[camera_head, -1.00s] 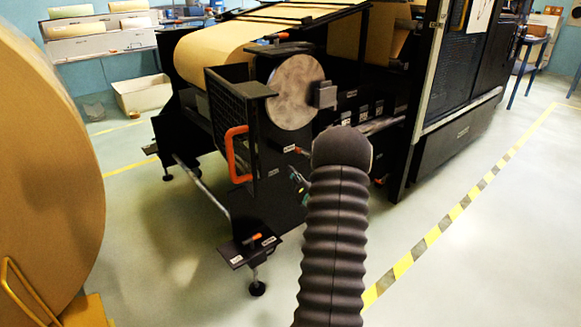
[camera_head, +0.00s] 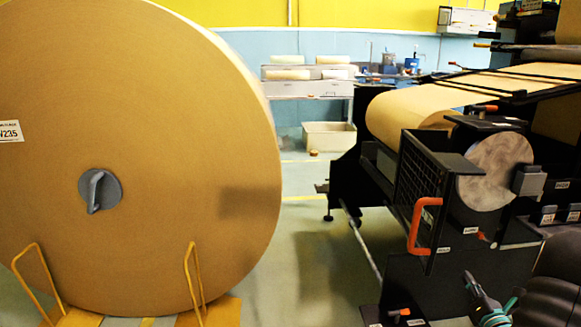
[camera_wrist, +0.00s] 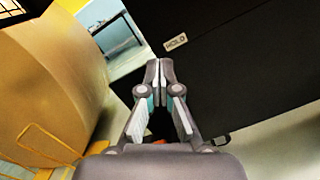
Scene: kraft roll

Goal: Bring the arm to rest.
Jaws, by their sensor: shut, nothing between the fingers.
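My gripper (camera_wrist: 160,85) is in the middle of the wrist view, with its fingertips together and nothing between them. In front of it is a black machine panel with a white label reading HOLD (camera_wrist: 176,42). In the head view, part of my gripper (camera_head: 489,303) shows at the lower right, low beside the black machine. My dark ribbed arm (camera_head: 550,290) enters at the lower right corner. Most of the arm lies outside the head view.
A large kraft roll (camera_head: 150,150) with a grey core handle stands at the left, behind yellow rails (camera_head: 192,280). The machine's orange handle (camera_head: 419,226) sticks out at its front. Open floor (camera_head: 308,260) lies between roll and machine. A pale bin (camera_head: 328,137) stands behind.

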